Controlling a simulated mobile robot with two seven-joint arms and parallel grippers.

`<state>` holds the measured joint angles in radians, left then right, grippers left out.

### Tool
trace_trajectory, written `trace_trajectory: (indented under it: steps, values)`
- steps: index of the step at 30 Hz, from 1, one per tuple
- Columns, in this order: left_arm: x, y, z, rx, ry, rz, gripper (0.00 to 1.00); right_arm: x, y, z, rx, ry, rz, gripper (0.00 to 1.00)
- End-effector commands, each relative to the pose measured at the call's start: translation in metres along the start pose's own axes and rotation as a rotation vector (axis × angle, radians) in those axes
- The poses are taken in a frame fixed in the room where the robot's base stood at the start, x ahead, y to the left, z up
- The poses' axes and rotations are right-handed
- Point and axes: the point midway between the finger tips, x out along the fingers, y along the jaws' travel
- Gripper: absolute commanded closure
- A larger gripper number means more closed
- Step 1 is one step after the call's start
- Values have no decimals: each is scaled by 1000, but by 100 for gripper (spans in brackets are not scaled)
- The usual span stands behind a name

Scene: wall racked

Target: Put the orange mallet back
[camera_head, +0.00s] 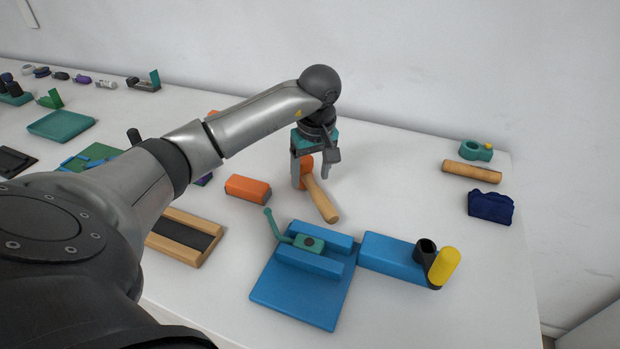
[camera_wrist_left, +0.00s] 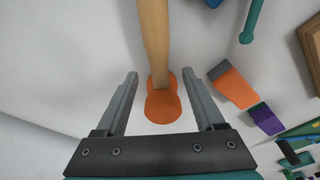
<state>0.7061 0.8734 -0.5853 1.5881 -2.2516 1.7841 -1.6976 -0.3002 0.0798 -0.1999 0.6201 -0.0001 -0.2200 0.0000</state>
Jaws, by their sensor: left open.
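The orange mallet has an orange head (camera_head: 305,166) and a pale wooden handle (camera_head: 321,201). It appears to lie on the white table, handle pointing toward the lower right in the head view. My left gripper (camera_head: 311,175) is open over the mallet, one finger on each side of it. In the left wrist view, the orange head (camera_wrist_left: 163,106) shows between the two open fingers (camera_wrist_left: 160,76), with gaps on both sides, and the handle (camera_wrist_left: 154,35) runs away beyond the fingertips. My right gripper is out of view.
An orange block with a grey end (camera_head: 247,188) lies left of the mallet. A blue fixture with a green lever (camera_head: 297,289) and a blue piece with a yellow cylinder (camera_head: 392,256) stand in front. A wooden cylinder (camera_head: 472,171) and dark blue item (camera_head: 490,206) lie at right. Table between is clear.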

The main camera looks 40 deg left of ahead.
Motion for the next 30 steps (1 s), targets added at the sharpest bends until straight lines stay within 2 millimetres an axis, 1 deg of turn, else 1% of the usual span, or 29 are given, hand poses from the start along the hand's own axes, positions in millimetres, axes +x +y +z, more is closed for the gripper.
trace_trajectory:
  steps: [1,9,12,15,18,21,30]
  values:
    - [-15,1,-2,-1,5,6,29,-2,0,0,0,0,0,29]
    - [-81,1,-2,-1,5,7,29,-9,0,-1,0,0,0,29]
    - [-100,1,-1,-1,4,5,29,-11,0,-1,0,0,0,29]
    - [-114,0,-2,-2,4,4,29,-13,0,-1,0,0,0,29]
    - [-122,0,-1,-1,2,2,29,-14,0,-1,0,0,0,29]
    - [-126,0,-1,-2,2,2,29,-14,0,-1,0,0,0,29]
    - [-127,0,-1,-2,2,1,29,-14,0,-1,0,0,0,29]
